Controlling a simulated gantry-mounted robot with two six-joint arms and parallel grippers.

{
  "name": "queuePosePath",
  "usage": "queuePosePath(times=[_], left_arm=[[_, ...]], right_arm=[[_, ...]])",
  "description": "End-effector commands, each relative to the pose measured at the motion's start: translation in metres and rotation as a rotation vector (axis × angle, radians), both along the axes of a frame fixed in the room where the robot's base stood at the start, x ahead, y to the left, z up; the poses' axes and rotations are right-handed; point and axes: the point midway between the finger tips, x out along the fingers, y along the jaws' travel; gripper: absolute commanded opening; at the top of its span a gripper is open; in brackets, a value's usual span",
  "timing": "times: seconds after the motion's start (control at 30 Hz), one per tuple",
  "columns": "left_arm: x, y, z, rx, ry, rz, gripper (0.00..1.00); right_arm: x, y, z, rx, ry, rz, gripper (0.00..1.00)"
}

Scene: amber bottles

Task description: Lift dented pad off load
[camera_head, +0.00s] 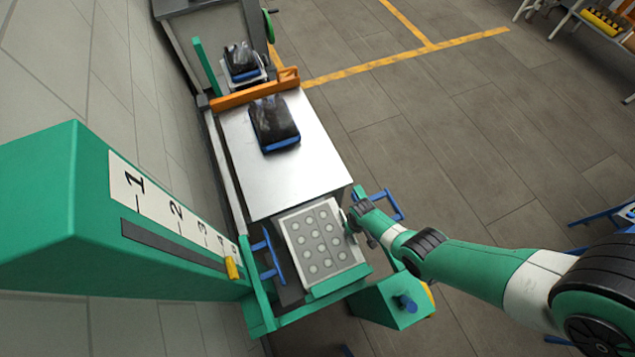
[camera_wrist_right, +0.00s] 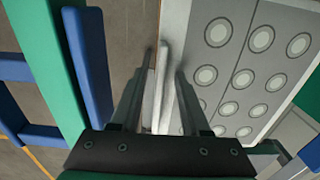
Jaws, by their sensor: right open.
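A light grey pad (camera_head: 297,227) with rows of round dents lies on top of the load at the near end of the metal table. It also shows at the right of the right wrist view (camera_wrist_right: 213,66). My right gripper (camera_head: 350,222) is at the pad's right edge in the head view. In the right wrist view its two fingers (camera_wrist_right: 165,62) are apart, with a pale edge strip (camera_wrist_right: 165,92) between them. I cannot tell whether they touch it. What lies under the pad is hidden. My left gripper is not in view.
Green frame posts and blue handles (camera_head: 270,258) flank the load on both sides. The bare metal table (camera_head: 290,185) lies beyond it, with a dark wrapped block (camera_head: 273,122) and an orange bar (camera_head: 255,92). A large green column (camera_head: 75,215) stands at left.

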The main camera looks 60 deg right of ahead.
Motion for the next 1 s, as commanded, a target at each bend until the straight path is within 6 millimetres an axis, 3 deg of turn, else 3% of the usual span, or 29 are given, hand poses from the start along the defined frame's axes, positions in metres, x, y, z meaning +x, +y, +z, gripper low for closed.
queuePosePath(times=[0.03, 0.3, 0.57, 1.0], left_arm=[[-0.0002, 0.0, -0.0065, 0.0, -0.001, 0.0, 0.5], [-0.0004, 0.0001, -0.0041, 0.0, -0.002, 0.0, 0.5], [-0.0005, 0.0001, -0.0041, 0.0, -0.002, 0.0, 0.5], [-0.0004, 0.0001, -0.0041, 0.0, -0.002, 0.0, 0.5]], right_arm=[[0.0, -0.0001, -0.0067, 0.0, 0.0, 0.0, 0.46], [0.0001, 0.0001, -0.0046, 0.0, 0.0, 0.0, 0.44], [0.0001, 0.0002, -0.0046, 0.0, 0.0, 0.0, 0.0], [0.0003, 0.0001, -0.0045, 0.0, 0.0, 0.0, 0.0]])
